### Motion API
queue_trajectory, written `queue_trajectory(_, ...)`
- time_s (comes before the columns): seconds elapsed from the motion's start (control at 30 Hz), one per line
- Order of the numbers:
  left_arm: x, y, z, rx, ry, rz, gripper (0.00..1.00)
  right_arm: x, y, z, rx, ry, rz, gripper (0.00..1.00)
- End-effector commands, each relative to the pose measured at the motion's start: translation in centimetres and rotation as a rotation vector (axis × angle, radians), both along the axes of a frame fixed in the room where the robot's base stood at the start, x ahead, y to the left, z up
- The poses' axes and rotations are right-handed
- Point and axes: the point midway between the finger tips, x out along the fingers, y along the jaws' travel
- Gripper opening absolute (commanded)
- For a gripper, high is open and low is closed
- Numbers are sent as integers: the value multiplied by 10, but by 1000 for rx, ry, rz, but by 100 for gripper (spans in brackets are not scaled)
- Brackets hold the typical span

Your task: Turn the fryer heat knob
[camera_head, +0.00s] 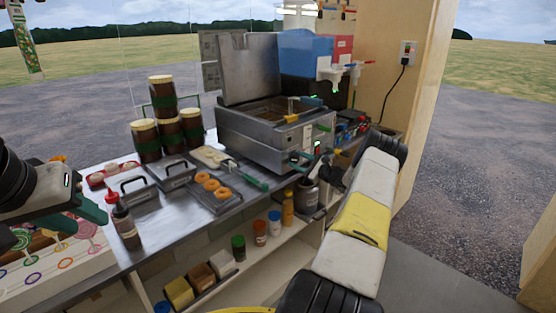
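The steel fryer (260,146) stands on the counter with its lid (249,68) raised and a basket with a yellow-tipped handle in it. Its front panel (319,143) faces right and carries a small lit display and a red mark. I cannot make out the heat knob; it is too small or hidden by my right gripper. My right gripper (299,161), with green fingers, is at the lower front of the fryer, close to the panel. I cannot tell whether it touches or holds anything. My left gripper (84,214) is above the counter's left end, its green fingers apart and empty.
A tray of doughnuts (214,193), lidded steel pans (172,173) and brown jars (163,97) fill the counter. A steel pot (306,196) is below my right gripper. Blue and red drink tanks (305,53) stand behind the fryer.

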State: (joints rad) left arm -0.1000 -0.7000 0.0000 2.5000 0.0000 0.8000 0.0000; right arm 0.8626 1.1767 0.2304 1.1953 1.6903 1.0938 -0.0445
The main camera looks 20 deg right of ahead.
Motion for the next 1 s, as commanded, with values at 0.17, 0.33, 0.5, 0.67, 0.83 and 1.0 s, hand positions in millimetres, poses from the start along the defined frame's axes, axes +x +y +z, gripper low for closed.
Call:
queue_trajectory(0.17,0,0,0,0,0,0,36,0,0,0,1,0,0,63)
queue_trajectory(0.33,0,0,0,0,0,0,36,0,0,0,2,1,0,63)
queue_trajectory(0.5,0,0,0,0,0,0,36,-10,-5,0,3,3,-2,63)
queue_trajectory(0.67,0,0,0,0,0,0,36,-36,-16,0,1,2,-3,63)
queue_trajectory(0.83,0,0,0,0,0,0,36,-60,-26,0,2,1,-3,63)
queue_trajectory(1.0,0,0,0,0,0,0,36,-71,-30,0,1,0,0,63)
